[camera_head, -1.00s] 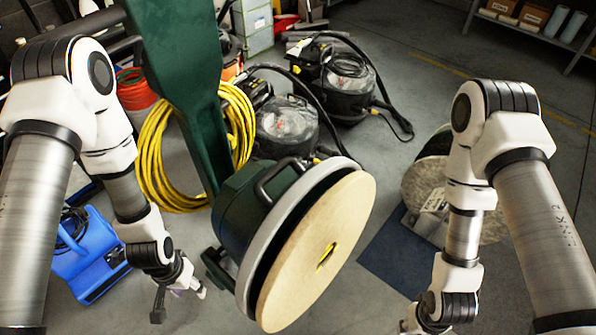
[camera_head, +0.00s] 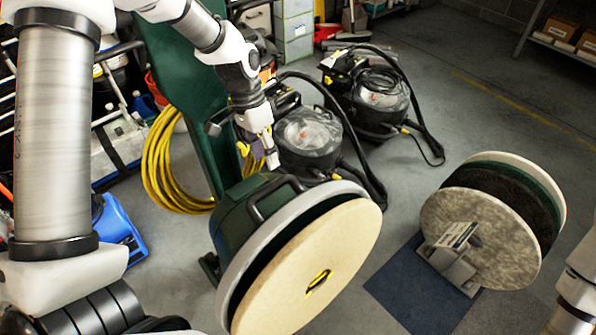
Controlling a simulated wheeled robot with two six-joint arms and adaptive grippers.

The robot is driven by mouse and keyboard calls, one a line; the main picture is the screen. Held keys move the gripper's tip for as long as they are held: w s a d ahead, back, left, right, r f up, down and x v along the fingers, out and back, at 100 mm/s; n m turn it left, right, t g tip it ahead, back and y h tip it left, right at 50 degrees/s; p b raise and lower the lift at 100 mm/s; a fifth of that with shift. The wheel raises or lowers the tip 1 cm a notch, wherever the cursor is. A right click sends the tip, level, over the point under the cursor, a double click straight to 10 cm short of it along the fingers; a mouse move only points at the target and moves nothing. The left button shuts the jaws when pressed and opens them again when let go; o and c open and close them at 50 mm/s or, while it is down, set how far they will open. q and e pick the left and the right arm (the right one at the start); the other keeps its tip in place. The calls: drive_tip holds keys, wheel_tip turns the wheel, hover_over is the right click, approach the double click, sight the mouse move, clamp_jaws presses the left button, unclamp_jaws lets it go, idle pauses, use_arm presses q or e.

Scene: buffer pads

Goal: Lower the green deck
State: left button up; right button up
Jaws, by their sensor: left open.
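The green deck (camera_head: 236,226) belongs to a floor machine and is tilted up on its side. A round cream pad (camera_head: 318,262) on its underside faces me. A dark carry handle (camera_head: 268,200) sits on top of the deck. The machine's green upright (camera_head: 200,95) leans back behind it. My left gripper (camera_head: 258,158) is open and empty, pointing down above the handle and apart from it. My right arm shows only at the lower right edge, and its gripper is out of frame.
Two black vacuums with hoses (camera_head: 312,135) (camera_head: 375,100) stand behind the deck. A rack of round pads (camera_head: 492,225) stands at right on a blue mat (camera_head: 408,290). A yellow cable coil (camera_head: 165,170) hangs by the upright. Grey floor is clear between deck and rack.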

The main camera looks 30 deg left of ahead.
sight(271, 183)
use_arm(q)
drive_tip(key=x, duration=0.2)
drive_tip(key=s+x, duration=0.1)
drive_tip(key=x, duration=0.1)
drive_tip(key=shift+f, duration=0.15)
drive_tip(key=f, duration=0.1)
drive_tip(key=d+f, duration=0.1)
drive_tip(key=f, duration=0.1)
drive_tip(key=shift+w, duration=0.2)
drive_tip(key=shift+s+a+r, duration=0.1)
drive_tip(key=shift+s, duration=0.05)
clamp_jaws()
